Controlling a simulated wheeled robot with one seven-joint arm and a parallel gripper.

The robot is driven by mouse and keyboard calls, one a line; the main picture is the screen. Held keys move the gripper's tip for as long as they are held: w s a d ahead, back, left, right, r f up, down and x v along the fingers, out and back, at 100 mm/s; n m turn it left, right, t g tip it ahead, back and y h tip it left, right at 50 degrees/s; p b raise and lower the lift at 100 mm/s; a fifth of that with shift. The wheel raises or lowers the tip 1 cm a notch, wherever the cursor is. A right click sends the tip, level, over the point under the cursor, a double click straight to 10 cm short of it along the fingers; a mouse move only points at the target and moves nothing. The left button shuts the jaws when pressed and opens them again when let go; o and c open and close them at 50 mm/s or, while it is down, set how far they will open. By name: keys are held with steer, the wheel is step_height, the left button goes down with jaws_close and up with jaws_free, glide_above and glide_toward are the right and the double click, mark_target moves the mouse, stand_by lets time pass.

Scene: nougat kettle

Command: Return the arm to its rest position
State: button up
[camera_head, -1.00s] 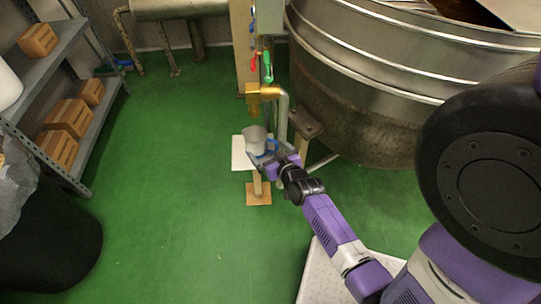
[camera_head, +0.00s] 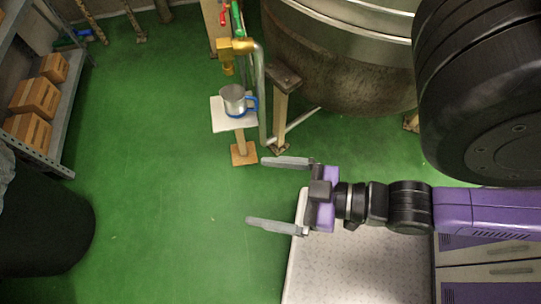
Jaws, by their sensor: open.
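My gripper (camera_head: 268,193) is open and empty, its two grey fingers spread wide and pointing left. It is over the green floor, just left of a white dotted surface. My purple and black arm (camera_head: 408,207) stretches in from the right edge. A metal mug (camera_head: 233,101) with a blue handle stands upright on a small white platform (camera_head: 222,123) on a wooden post. The mug is below a brass tap (camera_head: 233,46). My gripper is apart from the mug, below and to the right of it in the picture.
A large steel kettle (camera_head: 345,65) stands at the top right, beside a wooden post (camera_head: 281,105). Shelves with cardboard boxes (camera_head: 28,138) are on the left, above a black bin (camera_head: 40,225). The green floor (camera_head: 150,190) between is clear.

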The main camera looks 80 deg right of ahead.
steer(key=shift+s+a+r, duration=0.2)
steer(key=shift+a+r, duration=0.05)
steer(key=shift+r, duration=0.25)
